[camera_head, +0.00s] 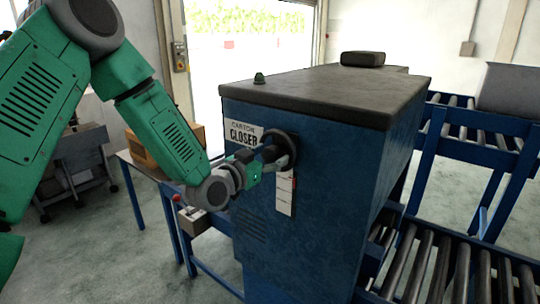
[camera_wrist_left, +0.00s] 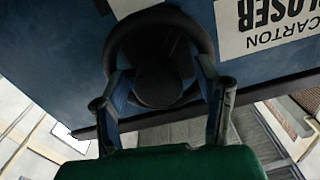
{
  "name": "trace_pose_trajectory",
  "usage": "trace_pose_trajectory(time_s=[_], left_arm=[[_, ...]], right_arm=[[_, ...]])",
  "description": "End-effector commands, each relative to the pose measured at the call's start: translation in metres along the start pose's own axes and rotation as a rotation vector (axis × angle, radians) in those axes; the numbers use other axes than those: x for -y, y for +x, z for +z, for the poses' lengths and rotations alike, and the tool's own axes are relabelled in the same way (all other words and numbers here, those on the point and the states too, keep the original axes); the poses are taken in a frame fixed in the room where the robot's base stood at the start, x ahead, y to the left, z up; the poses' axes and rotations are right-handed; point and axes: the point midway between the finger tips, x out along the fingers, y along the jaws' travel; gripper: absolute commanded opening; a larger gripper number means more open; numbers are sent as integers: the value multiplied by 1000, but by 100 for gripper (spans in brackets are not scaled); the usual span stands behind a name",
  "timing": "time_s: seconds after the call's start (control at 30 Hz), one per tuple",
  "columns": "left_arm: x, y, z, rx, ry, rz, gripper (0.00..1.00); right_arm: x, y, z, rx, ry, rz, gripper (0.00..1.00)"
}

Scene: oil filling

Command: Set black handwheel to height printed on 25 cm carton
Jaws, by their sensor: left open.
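The black handwheel (camera_head: 289,146) is on the front of the blue carton closer (camera_head: 320,250), right of the "CARTON CLOSER" label (camera_head: 241,134). My left gripper (camera_head: 268,160) is open at the wheel. In the left wrist view, the fingers of the gripper (camera_wrist_left: 162,92) stand apart on either side of the lower part of the handwheel (camera_wrist_left: 160,27); whether they touch it is unclear. A white scale strip (camera_head: 285,193) with a red mark hangs below the wheel; its figures are too small to read. A brown carton (camera_head: 150,150) stands on the side table, partly behind my arm; no print is legible.
Roller conveyors (camera_head: 440,265) run along the right of the machine. A dark block (camera_head: 362,59) lies on its top. A grey bin (camera_head: 508,90) stands at the far right. A cart (camera_head: 80,165) is at left; open floor lies in front.

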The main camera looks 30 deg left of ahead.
Motion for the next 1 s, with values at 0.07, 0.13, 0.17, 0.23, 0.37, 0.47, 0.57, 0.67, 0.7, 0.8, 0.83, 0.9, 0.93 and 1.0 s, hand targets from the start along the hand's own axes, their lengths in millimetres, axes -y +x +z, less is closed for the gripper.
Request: trace_pose_trajectory(time_s=[0.07, 0.13, 0.17, 0.23, 0.37, 0.47, 0.57, 0.67, 0.7, 0.8, 0.83, 0.9, 0.93, 1.0], left_arm=[[0, 0, 0, 0, 0, 0, 51], [0, 0, 0, 0, 0, 0, 26], [0, 0, 0, -1, 0, 0, 16], [0, 0, 0, -1, 0, 1, 8], [1, 0, 1, -2, -16, 1, 9], [2, 0, 2, -3, -106, 0, 9], [2, 0, 3, -3, -235, -1, 9], [2, 0, 2, -3, -335, -1, 9], [2, 0, 2, -2, -360, -1, 9], [2, 0, 1, -1, -386, -1, 9], [2, 0, 1, -1, -387, -1, 9], [2, 0, 1, -1, -385, -1, 9], [2, 0, 1, -1, -385, -1, 9], [2, 0, 1, -1, -384, -2, 9]], right_arm=[[0, 0, 0, 0, 0, 0, 40], [0, 0, 0, 0, 0, 0, 40], [0, 0, 0, 0, 0, 0, 40], [0, 0, 0, 0, 0, 0, 40], [0, 1, 0, 0, 0, 0, 40], [0, 7, 0, 0, 0, 0, 40], [0, 13, 1, 0, 0, 0, 40], [0, 17, 1, 0, 0, 0, 40], [0, 17, 1, 0, 0, 0, 40], [0, 17, 1, 0, 0, 0, 40], [0, 17, 1, 0, 0, 0, 40], [0, 17, 1, 0, 0, 0, 40], [0, 16, 1, 0, 0, 0, 40], [0, 16, 1, 0, 0, 0, 40]])
